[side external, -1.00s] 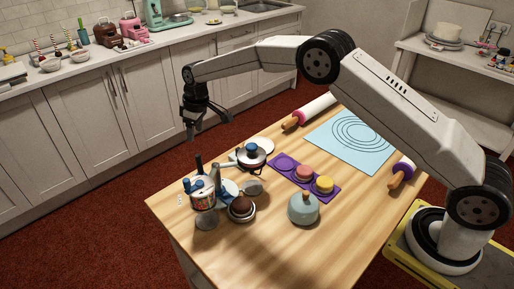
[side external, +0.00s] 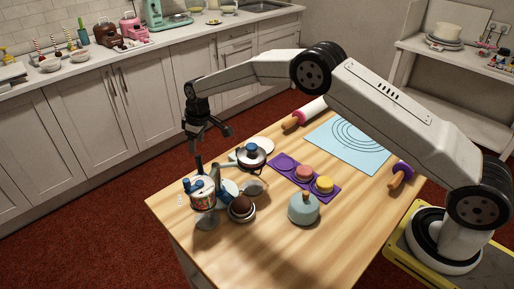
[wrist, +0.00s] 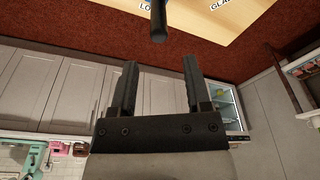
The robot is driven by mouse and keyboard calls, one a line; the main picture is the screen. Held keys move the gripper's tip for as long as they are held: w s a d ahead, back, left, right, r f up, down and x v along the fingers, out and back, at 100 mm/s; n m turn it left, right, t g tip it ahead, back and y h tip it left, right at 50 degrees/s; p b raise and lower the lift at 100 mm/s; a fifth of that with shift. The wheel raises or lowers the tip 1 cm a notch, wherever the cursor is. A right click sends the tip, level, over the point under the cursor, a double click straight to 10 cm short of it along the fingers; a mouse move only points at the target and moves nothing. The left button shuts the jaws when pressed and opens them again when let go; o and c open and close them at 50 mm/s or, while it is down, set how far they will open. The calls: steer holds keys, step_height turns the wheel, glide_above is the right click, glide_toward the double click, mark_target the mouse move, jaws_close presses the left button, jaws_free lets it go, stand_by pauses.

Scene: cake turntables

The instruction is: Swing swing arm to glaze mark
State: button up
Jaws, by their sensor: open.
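A turntable stand with a patterned drum (side external: 203,197) and blue knobs is near the left corner of the table in the side view. A thin dark upright post (side external: 198,163) rises by it and looks like the swing arm's handle. In the wrist view a dark post (wrist: 158,22) lies ahead of my fingertips, in line with the gap between them. My gripper (side external: 213,142) is open and empty, just above the post; contact cannot be told. Its two fingers also show apart in the wrist view (wrist: 161,60). Partly cut-off lettering, "LO" and "GLA", shows on the tabletop there; the full marks are hidden.
A blue mat (side external: 350,143) and rolling pins are farther right. The table's front (side external: 270,260) is clear.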

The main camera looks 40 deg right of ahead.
mark_target(198, 156)
steer(key=shift+f, duration=2.55)
jaws_close()
steer(key=shift+a, duration=0.15)
steer(key=shift+s+a+f, duration=0.1)
steer(key=shift+s+a, duration=0.05)
steer(key=shift+a, duration=0.5)
steer(key=shift+s+a, duration=0.1)
steer(key=shift+a, duration=0.55)
